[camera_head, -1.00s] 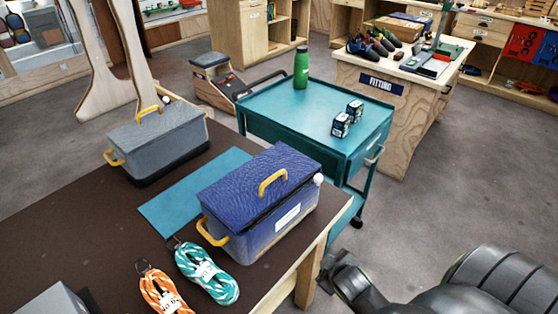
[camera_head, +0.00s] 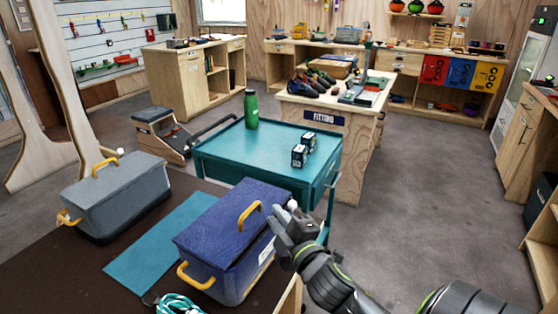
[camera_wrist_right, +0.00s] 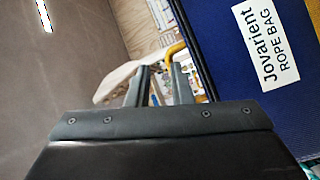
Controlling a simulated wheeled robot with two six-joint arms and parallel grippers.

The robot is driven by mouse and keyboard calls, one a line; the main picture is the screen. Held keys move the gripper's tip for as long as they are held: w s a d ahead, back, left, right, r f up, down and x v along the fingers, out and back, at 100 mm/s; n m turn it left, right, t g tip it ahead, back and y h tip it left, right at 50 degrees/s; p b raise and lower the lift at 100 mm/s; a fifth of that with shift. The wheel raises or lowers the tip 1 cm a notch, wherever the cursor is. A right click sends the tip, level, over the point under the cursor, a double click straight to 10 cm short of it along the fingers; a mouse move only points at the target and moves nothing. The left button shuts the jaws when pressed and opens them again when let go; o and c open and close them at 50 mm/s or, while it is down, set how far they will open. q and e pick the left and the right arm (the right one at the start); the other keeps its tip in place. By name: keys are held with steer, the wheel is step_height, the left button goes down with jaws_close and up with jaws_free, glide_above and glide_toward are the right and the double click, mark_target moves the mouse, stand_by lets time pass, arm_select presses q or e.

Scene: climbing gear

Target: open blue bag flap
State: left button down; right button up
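The blue bag (camera_head: 215,262) stands on the dark table with its flap (camera_head: 228,217) lying shut and a yellow handle (camera_head: 249,214) on top. My right gripper (camera_head: 284,213) is at the right end of the bag, close to the flap's edge. A small white tab shows there, partly covered by the gripper. In the right wrist view the fingers (camera_wrist_right: 160,88) are apart with nothing clear between them. The bag's labelled blue side (camera_wrist_right: 240,75) is at the right of that view, with yellow behind the fingers. I cannot tell whether the gripper touches the flap. My left gripper is out of view.
A grey bag (camera_head: 118,197) stands at the left on the table (camera_head: 60,285). A teal mat (camera_head: 160,245) lies between the bags. A rope coil (camera_head: 178,304) is at the front. Behind is a teal cart (camera_head: 225,150) with a green bottle (camera_head: 251,108) and two small boxes (camera_head: 302,152).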

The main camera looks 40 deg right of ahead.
steer(key=w+a+r+n+t+y, duration=0.1)
steer(key=a+r+n+t+y, duration=0.1)
steer(key=a+r+n+y, duration=0.35)
steer(key=w+a+r+n+t+y, duration=0.2)
steer(key=r+n+y, duration=0.5)
steer(key=r+n, duration=0.3)
steer(key=s+a+r+n+g+y, duration=0.2)
steer(key=a+n+g+y, duration=0.35)
steer(key=n+y, duration=0.55)
steer(key=n+g+h, duration=1.3)
steer(key=n+h, duration=0.4)
steer(key=n, duration=0.8)
glide_toward(246, 229)
steer(key=shift+m+t+y, duration=0.25)
steer(key=x, duration=0.2)
steer(key=p+x, duration=0.1)
steer(key=x, duration=0.1)
steer(key=p+x, duration=0.1)
steer(key=x, duration=0.1)
steer(key=shift+w+a, duration=0.35)
steer(key=shift+w, duration=0.15)
steer(key=shift+c, duration=0.3)
